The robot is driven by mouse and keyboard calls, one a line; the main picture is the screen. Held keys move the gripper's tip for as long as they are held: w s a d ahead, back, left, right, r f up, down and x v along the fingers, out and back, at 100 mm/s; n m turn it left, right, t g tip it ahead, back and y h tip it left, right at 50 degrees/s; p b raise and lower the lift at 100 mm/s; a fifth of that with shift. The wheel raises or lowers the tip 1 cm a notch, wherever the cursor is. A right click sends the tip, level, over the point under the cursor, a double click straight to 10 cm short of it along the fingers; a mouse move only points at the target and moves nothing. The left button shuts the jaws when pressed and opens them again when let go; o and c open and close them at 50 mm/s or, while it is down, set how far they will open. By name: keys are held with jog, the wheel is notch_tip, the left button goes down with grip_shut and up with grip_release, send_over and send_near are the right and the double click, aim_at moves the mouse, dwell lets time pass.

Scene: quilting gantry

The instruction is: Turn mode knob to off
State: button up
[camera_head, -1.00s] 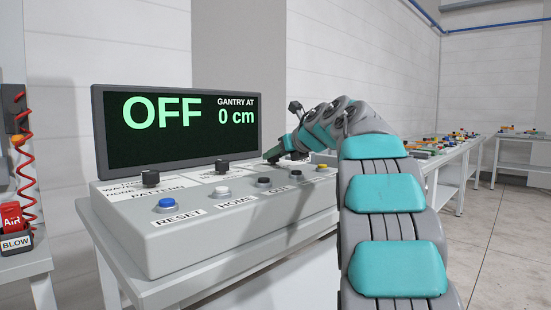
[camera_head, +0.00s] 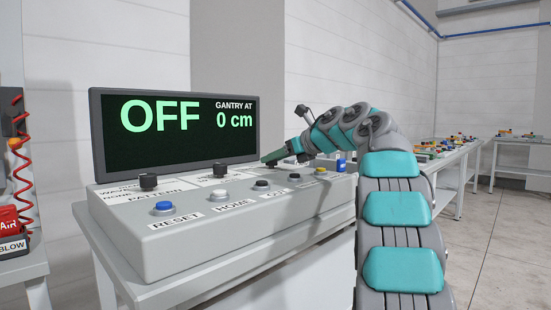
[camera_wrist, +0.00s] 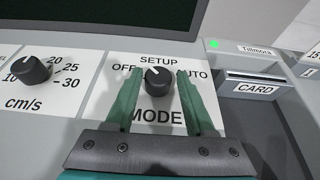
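The mode knob (camera_wrist: 158,80) is a round black knob on the control panel, under the labels OFF, SETUP and AUTO. Its white mark (camera_wrist: 153,72) lies on its upper left side, toward OFF and SETUP. My gripper (camera_wrist: 160,71) is open, with one green finger on each side of the knob; I cannot tell if either touches it. In the head view my gripper (camera_head: 276,156) is at the panel's back edge, and the mode knob cannot be made out there. The display (camera_head: 180,135) reads OFF and GANTRY AT 0 cm.
A cm/s knob (camera_wrist: 30,70) stands left of the mode knob, and a card slot (camera_wrist: 256,87) is at right. A blue RESET button (camera_head: 163,208) and other buttons line the panel front. Tables with parts (camera_head: 450,150) stand back right.

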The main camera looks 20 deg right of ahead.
jog(key=shift+o, duration=1.1)
